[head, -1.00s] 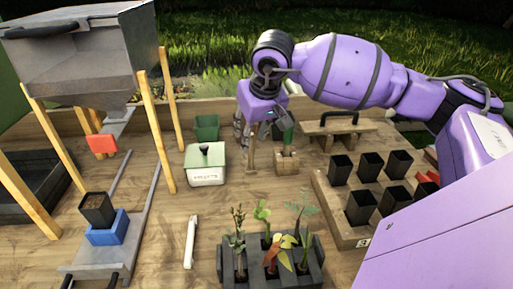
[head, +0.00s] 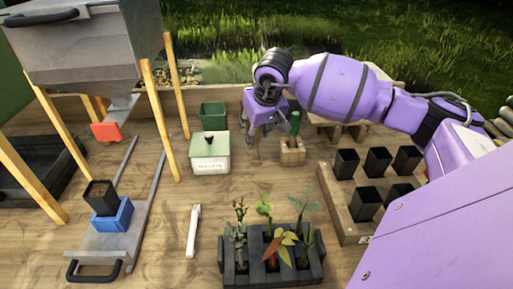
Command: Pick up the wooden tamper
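A slim upright wooden piece, which looks like the wooden tamper (head: 256,150), stands on the table in the head view, between the white box and a small wooden block. Its upper part is hidden by my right gripper. My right gripper (head: 262,124) points down over it, with dark fingers that look spread to either side of its top. I cannot see clearly whether they touch it. My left gripper is not in view.
The small wooden block (head: 292,155) holds a green-handled tool (head: 295,123) close right of my gripper. A lidded white box (head: 210,163) and green pot (head: 213,116) stand left. Black pots (head: 377,161) stand right; a plant tray (head: 314,269) is in front.

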